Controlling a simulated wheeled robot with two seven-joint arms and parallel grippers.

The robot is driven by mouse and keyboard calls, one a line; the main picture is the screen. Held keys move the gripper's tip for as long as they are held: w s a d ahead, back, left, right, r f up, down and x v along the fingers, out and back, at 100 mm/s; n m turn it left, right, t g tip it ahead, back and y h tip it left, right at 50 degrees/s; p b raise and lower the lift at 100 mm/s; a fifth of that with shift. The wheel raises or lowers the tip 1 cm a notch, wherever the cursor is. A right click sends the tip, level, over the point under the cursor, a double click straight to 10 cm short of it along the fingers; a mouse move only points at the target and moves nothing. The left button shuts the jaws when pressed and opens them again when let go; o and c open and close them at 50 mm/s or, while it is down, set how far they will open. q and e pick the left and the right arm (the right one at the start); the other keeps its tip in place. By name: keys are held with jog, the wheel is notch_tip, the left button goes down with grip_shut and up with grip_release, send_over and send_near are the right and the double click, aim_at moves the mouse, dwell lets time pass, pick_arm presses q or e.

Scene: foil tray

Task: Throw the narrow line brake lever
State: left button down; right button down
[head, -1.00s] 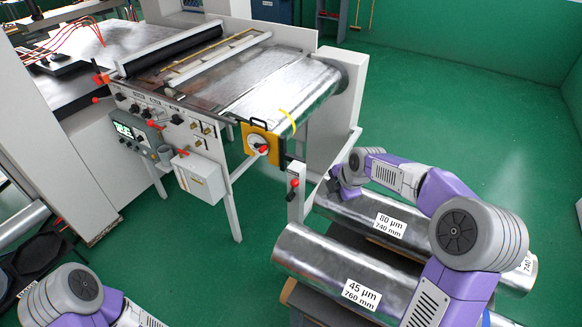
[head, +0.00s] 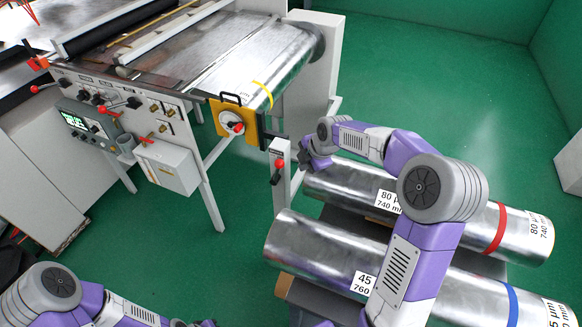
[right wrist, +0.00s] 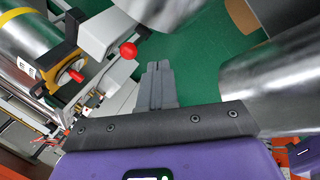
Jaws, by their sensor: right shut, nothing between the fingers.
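A small lever with a red knob (head: 280,164) and dark lower end sits on a white post (head: 281,193) in front of the foil machine, in the middle of the head view. Its label is too small to read. In the right wrist view the red knob (right wrist: 128,50) stands just left of my fingertips, on a pale post. My right gripper (head: 303,161) is just right of the post in the head view, apart from the knob. In the right wrist view my right gripper's fingers (right wrist: 157,68) are together and empty. My left gripper is not seen; only its arm shows at the lower left.
The yellow plate (head: 232,122) with a red-centred knob is left of the post. A control box (head: 167,165) hangs on the machine. Green floor is open at the back right.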

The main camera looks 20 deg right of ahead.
jog(key=b, duration=0.1)
send_near(277, 172)
jog(key=s+d+f, duration=0.2)
jog(key=s+f, duration=0.2)
jog(key=w, duration=0.2)
jog(key=w+a, duration=0.1)
jog(key=w, duration=0.1)
jog(key=shift+r, duration=0.4)
